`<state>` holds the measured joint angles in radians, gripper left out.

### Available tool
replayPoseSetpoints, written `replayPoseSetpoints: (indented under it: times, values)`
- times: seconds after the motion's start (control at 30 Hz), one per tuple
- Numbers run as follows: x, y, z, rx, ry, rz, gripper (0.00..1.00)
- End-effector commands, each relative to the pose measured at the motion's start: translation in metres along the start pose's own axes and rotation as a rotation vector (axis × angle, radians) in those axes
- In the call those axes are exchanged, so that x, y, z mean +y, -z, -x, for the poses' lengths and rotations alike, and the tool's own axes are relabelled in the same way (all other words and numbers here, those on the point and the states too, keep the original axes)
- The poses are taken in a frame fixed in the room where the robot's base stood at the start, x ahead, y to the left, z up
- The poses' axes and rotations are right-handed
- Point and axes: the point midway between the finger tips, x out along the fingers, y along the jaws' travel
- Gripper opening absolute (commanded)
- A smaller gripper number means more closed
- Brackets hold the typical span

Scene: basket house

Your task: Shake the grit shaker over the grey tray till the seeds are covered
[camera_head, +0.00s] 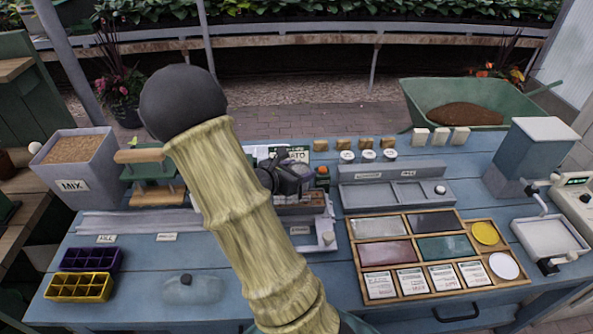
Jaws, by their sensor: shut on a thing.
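My gripper (292,178) is the dark form at mid-picture, beyond my own arm, which crosses the foreground. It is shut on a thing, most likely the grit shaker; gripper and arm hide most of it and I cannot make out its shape. A small orange-topped part (322,171) shows at the gripper's right. A grey tray (327,222) with a label and a white knob lies below the gripper, its left part hidden by my arm. Another grey tray (350,197), with shallow compartments, stands to the right. I cannot make out seeds or grit in either.
A wooden case (466,216) of coloured panels, discs and seed packets lies at the right. A MIX bin (72,187) and cell trays (80,287) are at left. The front left bench is mostly clear.

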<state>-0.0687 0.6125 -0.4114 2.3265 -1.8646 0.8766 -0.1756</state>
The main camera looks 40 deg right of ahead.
Motion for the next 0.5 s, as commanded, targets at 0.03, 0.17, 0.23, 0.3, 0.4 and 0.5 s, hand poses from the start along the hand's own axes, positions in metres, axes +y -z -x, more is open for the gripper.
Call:
replayPoseSetpoints:
  times: [0.03,0.17,0.23,0.3,0.4,0.5]
  values:
    - [0.004,-0.001,0.003,-0.001,-0.003,0.002,0.25]
    - [0.014,0.002,0.013,-0.002,-0.003,0.002,0.25]
    - [0.018,0.004,0.017,-0.002,-0.003,0.002,0.25]
    - [0.02,0.006,0.019,-0.001,-0.001,0.002,0.25]
    - [0.02,0.007,0.019,-0.001,0.0,0.001,0.25]
    - [0.02,0.007,0.018,-0.001,0.0,0.001,0.25]
